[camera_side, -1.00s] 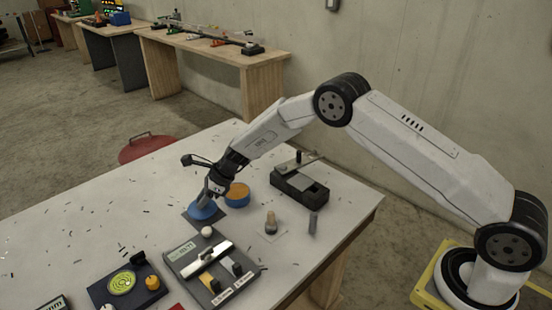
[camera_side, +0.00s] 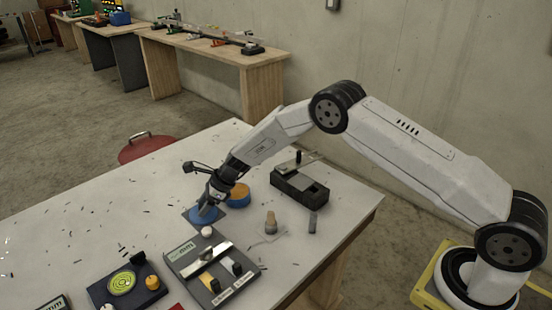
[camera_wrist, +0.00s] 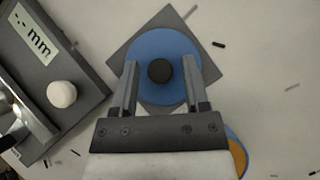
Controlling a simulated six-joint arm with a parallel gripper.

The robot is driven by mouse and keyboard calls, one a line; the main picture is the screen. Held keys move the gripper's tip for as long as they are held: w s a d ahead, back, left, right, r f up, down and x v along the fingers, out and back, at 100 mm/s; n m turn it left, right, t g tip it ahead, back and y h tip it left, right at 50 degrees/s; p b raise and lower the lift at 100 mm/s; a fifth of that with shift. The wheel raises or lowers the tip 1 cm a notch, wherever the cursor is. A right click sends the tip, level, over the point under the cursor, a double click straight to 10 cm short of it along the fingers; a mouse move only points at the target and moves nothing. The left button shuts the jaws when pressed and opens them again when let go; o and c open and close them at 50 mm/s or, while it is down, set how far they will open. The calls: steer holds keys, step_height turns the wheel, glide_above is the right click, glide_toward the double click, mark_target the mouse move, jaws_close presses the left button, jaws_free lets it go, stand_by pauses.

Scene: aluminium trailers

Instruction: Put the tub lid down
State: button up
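The tub lid (camera_wrist: 160,48) is a blue disc with a black knob (camera_wrist: 160,71) in its middle. It appears to lie flat on a dark grey square pad (camera_wrist: 123,50); in the side view the lid (camera_side: 197,214) is partly behind my fingers. My gripper (camera_wrist: 160,85) is above the lid with its fingers spread, one on each side of the knob, with gaps between. In the side view my gripper (camera_side: 206,208) points down at the lid. The blue tub (camera_side: 238,196) with orange contents stands just behind, uncovered.
A white ball (camera_wrist: 62,94) and a grey gauge plate (camera_side: 212,268) marked mm are close to the pad. A dark block fixture (camera_side: 298,187), a small tan-topped piece (camera_side: 271,223) and a grey cylinder (camera_side: 313,223) stand to the right. Small dark bits litter the table.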

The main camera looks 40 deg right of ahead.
steer(key=shift+r, duration=0.15)
steer(key=shift+r, duration=0.4)
steer(key=v, duration=1.2)
stand_by(0.6)
steer(key=s+d+r+n+h, duration=0.1)
steer(key=s+d+n+h, duration=0.1)
steer(key=s+n, duration=0.6)
steer(key=s+d+r+n+g+h, duration=0.1)
steer(key=s+d+n+h, duration=0.1)
steer(key=s+n, duration=0.6)
steer(key=s+d+r+n+h, duration=0.2)
steer(key=s+n, duration=0.6)
steer(key=s, duration=0.6)
steer(key=shift+d+n+g+h, duration=0.3)
steer(key=shift+d, duration=0.45)
